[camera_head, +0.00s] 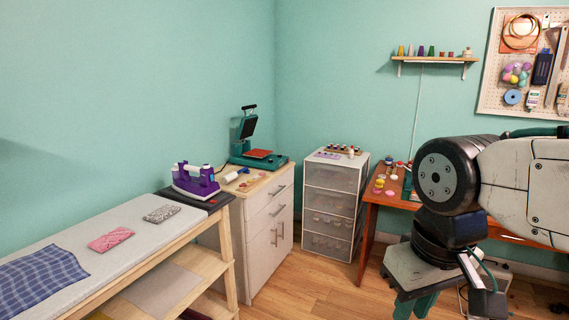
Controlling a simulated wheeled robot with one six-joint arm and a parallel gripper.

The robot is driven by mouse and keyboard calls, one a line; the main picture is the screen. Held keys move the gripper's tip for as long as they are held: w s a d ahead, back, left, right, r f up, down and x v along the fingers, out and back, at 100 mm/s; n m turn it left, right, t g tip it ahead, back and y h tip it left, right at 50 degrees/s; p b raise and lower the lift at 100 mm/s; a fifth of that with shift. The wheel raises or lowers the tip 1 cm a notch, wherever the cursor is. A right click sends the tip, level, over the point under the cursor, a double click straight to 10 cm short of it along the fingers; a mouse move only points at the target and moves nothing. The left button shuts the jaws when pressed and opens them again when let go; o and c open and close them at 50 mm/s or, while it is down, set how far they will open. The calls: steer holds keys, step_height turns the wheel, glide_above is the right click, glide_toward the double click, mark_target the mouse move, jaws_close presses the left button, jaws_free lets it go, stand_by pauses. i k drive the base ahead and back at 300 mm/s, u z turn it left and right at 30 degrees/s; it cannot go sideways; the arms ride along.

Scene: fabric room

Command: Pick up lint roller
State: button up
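A small white cylinder (230,177), which looks like the lint roller, lies on top of the white drawer cabinet (268,225), just right of the purple iron. It is small in the view, and its handle is hard to make out. My gripper (413,305) hangs below my wrist at the lower right, far from the cylinder and cut off by the bottom edge. Its fingertips are not clearly shown, so I cannot tell whether it is open or shut. I see nothing held in it.
The purple iron (195,181) stands on the ironing table (130,250), which also bears folded cloths. A teal heat press (255,145) stands behind the cylinder. A grey drawer tower (334,205) and a wooden desk (371,220) are to the right. Wooden floor (310,285) lies clear between.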

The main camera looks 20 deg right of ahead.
mark_target(244, 170)
steer(key=z, duration=0.25)
steer(key=i, duration=2.05)
steer(key=u, duration=0.35)
steer(key=i, duration=0.9)
steer(key=u, duration=0.3)
